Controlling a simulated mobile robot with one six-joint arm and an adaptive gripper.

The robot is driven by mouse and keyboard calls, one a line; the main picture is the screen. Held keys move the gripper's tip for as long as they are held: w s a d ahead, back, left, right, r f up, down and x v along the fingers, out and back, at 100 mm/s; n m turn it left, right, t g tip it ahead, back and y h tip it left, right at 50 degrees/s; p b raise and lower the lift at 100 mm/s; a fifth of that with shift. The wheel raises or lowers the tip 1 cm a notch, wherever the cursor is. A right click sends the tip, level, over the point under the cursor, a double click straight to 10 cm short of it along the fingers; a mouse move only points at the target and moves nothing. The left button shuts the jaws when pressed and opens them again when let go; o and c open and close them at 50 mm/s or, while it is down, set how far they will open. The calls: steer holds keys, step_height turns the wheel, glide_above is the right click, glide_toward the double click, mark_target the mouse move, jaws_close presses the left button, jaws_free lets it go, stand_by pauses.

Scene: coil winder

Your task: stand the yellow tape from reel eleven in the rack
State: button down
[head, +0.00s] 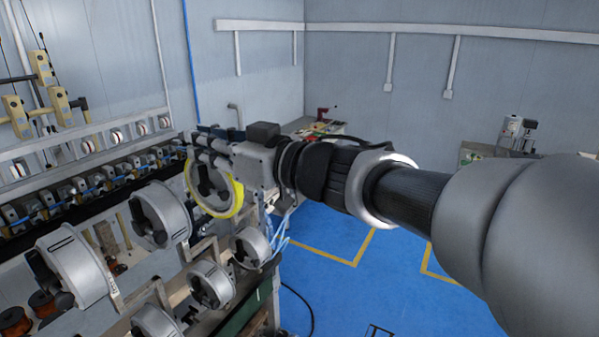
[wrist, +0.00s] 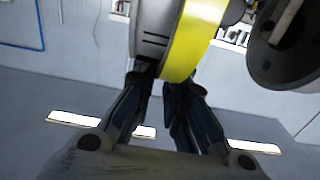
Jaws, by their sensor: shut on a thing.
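The yellow tape (head: 238,197) is a bright ring around the edge of a grey reel (head: 207,186) at the right end of the reel row in the head view. In the wrist view the yellow tape (wrist: 195,40) is a wide band beside the grey drum (wrist: 155,28), just above my fingers. My gripper (head: 232,158) is at the upper side of the ring. In the wrist view my gripper (wrist: 158,84) has its fingers on either side of the band's lower edge, shut on it. The fingertip contact is partly hidden. I cannot tell which fixture is the rack.
More grey reels (head: 160,215) stand close by on the winder, with smaller ones (head: 212,284) in front. A dark round reel (wrist: 282,45) is close at right in the wrist view. A cluttered bench (head: 325,130) stands behind. The blue floor (head: 340,285) at right is open.

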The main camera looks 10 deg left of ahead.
steer(key=shift+s, duration=0.15)
steer(key=shift+s+a, duration=0.3)
steer(key=shift+s, duration=0.4)
steer(key=shift+s+a, duration=0.35)
steer(key=shift+s, duration=0.35)
steer(key=shift+s+a, duration=0.3)
steer(key=shift+s, duration=0.4)
steer(key=p+v, duration=0.1)
steer(key=v, duration=1.9)
steer(key=shift+p, duration=0.4)
stand_by(0.3)
